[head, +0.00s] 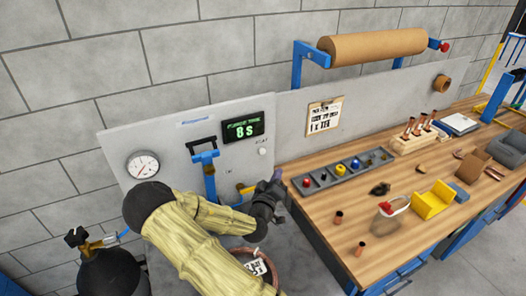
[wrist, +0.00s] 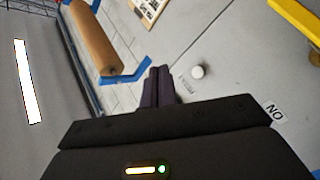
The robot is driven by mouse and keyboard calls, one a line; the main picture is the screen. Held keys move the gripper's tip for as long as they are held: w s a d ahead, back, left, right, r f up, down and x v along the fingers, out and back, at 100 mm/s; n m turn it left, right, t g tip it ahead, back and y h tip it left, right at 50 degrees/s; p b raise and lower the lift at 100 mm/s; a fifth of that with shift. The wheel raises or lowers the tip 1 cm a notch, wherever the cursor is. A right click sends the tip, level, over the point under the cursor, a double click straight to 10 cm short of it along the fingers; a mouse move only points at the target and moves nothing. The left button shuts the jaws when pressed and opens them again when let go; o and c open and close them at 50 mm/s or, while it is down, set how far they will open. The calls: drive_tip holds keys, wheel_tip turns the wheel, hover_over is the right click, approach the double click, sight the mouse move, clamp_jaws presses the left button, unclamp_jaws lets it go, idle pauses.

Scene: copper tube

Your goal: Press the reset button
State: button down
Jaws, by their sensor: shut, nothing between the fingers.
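A small round white button (head: 262,152) sits on the grey wall panel, just below the display; its small label is too fine to read. In the wrist view the white button (wrist: 197,72) stands out from the panel, right of my fingertips. My gripper (head: 277,174) is shut and empty, below and a little right of the button in the head view. In the wrist view the two dark fingers of my gripper (wrist: 160,72) lie together, pointing toward the panel. They appear apart from the button.
The grey panel (head: 115,150) also carries a green-lit display (head: 243,128) reading 8 S, a gauge (head: 142,165) and a blue clamp-like fixture (head: 205,158). A wooden bench (head: 310,165) with a parts tray (head: 343,172) stands to the right. A paper roll (head: 372,47) hangs above.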

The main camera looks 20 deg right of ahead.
sight(262, 151)
drive_tip(key=shift+w, duration=0.1)
drive_tip(key=w, duration=0.8)
drive_tip(key=shift+w+a+b, duration=0.15)
drive_tip(key=shift+w+b, duration=0.15)
drive_tip(key=shift+b, duration=0.15)
drive_tip(key=shift+f, duration=0.1)
idle(1.7)
drive_tip(key=shift+w+b, duration=0.35)
drive_tip(key=shift+w, duration=0.05)
drive_tip(key=shift+w+b, duration=0.3)
drive_tip(key=shift+w, duration=0.2)
idle(1.0)
drive_tip(key=shift+s, duration=0.9)
